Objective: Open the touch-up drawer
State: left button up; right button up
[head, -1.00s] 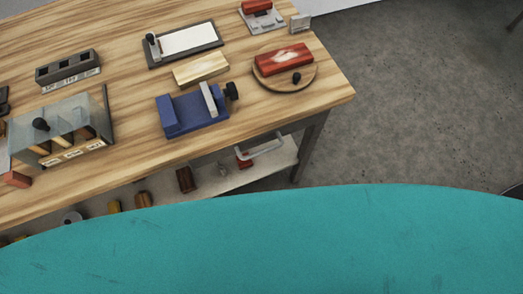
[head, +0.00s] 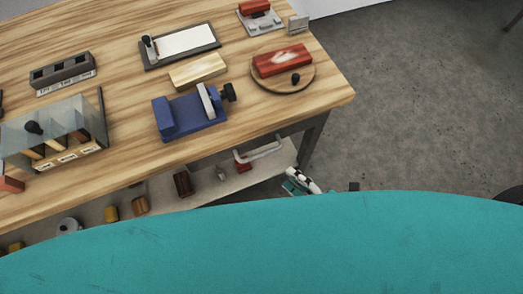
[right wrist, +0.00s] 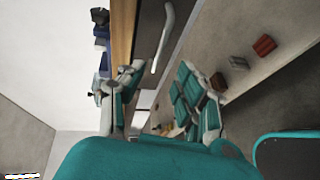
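The touch-up drawer's pale bar handle (head: 262,150) sticks out under the front edge of the workbench, near its right end. The drawer looks shut; its front is mostly hidden under the top. My right gripper (head: 293,183) is below and to the right of the handle, apart from it. In the right wrist view the handle (right wrist: 163,38) runs lengthwise ahead of my right gripper (right wrist: 160,72), whose teal and grey fingers are spread with nothing held between them. My left gripper is in neither view.
The wooden workbench (head: 120,165) carries a blue vise (head: 190,113), a round board (head: 283,80) with a red block, and a glass-covered box (head: 55,135). A lower shelf (head: 205,190) holds several small items.

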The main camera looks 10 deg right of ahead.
aim_at(262, 154)
jog(key=p+x, duration=0.1)
jog(key=x, duration=1)
jog(key=shift+w+a+f+p, duration=0.1)
jog(key=shift+w+a+p, duration=0.1)
jog(key=shift+w+p, duration=0.15)
jog(key=shift+s, duration=0.1)
grip_shut()
